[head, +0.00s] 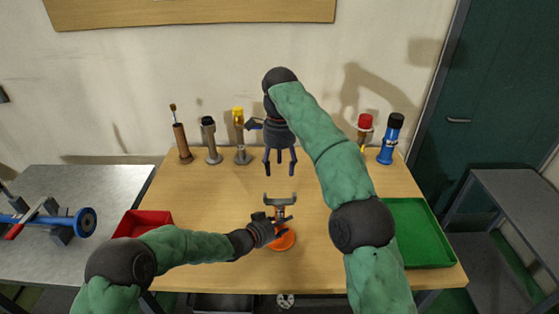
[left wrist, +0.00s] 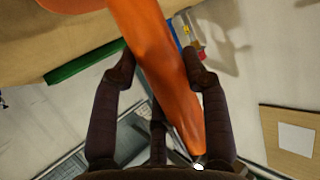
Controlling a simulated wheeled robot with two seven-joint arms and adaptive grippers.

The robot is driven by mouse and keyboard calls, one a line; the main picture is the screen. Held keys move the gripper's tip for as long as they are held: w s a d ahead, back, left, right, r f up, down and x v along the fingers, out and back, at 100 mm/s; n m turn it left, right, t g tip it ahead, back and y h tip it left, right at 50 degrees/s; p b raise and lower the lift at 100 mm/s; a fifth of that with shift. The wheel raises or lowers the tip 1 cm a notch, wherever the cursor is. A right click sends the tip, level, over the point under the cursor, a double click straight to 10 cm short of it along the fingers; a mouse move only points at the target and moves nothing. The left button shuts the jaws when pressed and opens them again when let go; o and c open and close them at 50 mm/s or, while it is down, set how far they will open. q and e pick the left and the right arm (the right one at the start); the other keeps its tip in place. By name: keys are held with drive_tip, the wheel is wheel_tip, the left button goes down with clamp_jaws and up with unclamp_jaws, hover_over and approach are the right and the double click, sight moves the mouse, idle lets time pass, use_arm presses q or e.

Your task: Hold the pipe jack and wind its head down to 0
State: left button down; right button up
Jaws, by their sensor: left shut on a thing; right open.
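The pipe jack stands upright near the front middle of the table, with a round orange base (head: 283,241) and a grey forked head (head: 281,197) on top. My left gripper (head: 279,228) is shut on the jack's body from the left, between base and head. In the left wrist view the orange body (left wrist: 160,70) runs between the fingers of the gripper (left wrist: 163,75). My right gripper (head: 280,165) is open and empty, pointing down above and behind the jack's head. The gripper hides part of the jack's middle.
A red tray (head: 145,218) lies to the left and a green tray (head: 421,255) to the right. Several upright cylinders, one with a yellow top (head: 239,140), stand along the back edge. A blue cylinder (head: 391,140) stands back right. The wooden table (head: 335,245) is clear around the jack.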

use_arm(q)
drive_tip(key=c, duration=0.6)
unclamp_jaws()
drive_tip(key=shift+o, duration=0.2)
drive_tip(key=shift+s+a+r, duration=0.1)
drive_tip(key=shift+a, duration=0.1)
drive_tip(key=v, duration=1.1)
drive_tip(key=shift+s, duration=0.25)
drive_tip(key=shift+a, duration=0.1)
